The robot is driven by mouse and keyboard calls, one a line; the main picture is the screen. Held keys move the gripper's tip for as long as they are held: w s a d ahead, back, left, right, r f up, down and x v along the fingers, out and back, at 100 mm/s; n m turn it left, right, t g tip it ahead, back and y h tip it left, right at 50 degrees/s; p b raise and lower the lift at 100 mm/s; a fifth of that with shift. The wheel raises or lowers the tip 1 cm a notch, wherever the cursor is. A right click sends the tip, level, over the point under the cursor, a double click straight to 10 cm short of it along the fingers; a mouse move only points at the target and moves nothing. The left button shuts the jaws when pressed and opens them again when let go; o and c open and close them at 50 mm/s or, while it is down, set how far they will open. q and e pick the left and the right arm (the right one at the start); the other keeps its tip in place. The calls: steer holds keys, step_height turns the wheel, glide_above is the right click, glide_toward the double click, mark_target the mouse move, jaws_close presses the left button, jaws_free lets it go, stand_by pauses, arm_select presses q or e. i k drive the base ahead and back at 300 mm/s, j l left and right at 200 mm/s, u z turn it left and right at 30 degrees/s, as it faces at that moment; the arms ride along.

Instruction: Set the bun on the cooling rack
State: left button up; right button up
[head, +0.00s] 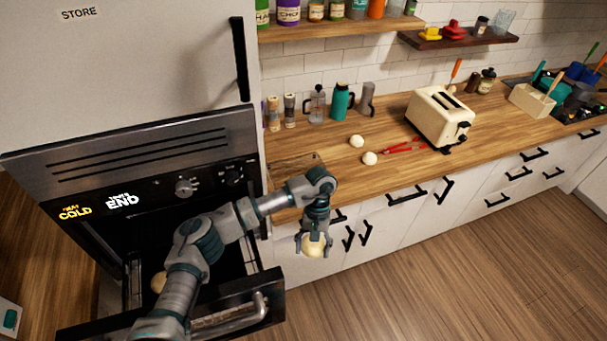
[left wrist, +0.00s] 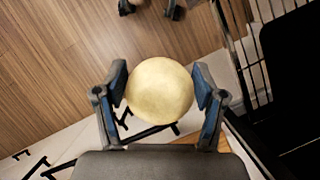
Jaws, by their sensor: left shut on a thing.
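My left gripper (head: 314,243) is shut on a pale round bun (head: 313,249). It holds the bun in the air in front of the white cabinets, to the right of the open oven. In the left wrist view the bun (left wrist: 160,91) sits between both fingers of the left gripper (left wrist: 161,88), with floor behind it. Another bun (head: 158,282) is in the oven, partly hidden by my left arm. Two pale buns, one farther back (head: 356,141) and one nearer (head: 370,158), rest on the counter. My right gripper is not seen.
The oven door (head: 262,303) is open at the lower left. On the wooden counter are red tongs (head: 404,148), a cream toaster (head: 439,117) and a teal flask (head: 341,101). Counter right of the toaster is partly clear.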

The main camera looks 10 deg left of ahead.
mark_target(286, 176)
steer(key=i+l+u, duration=0.15)
steer(key=l, duration=0.25)
steer(key=i+l+u, duration=0.2)
steer(key=l, duration=0.2)
steer(key=i+l+u, duration=0.15)
steer(key=l, duration=0.3)
steer(key=i+l+u, duration=0.2)
steer(key=l, duration=0.25)
steer(key=l+u, duration=0.15)
steer(key=l, duration=0.3)
steer(key=i+l+u, duration=0.25)
steer(key=i+l, duration=0.4)
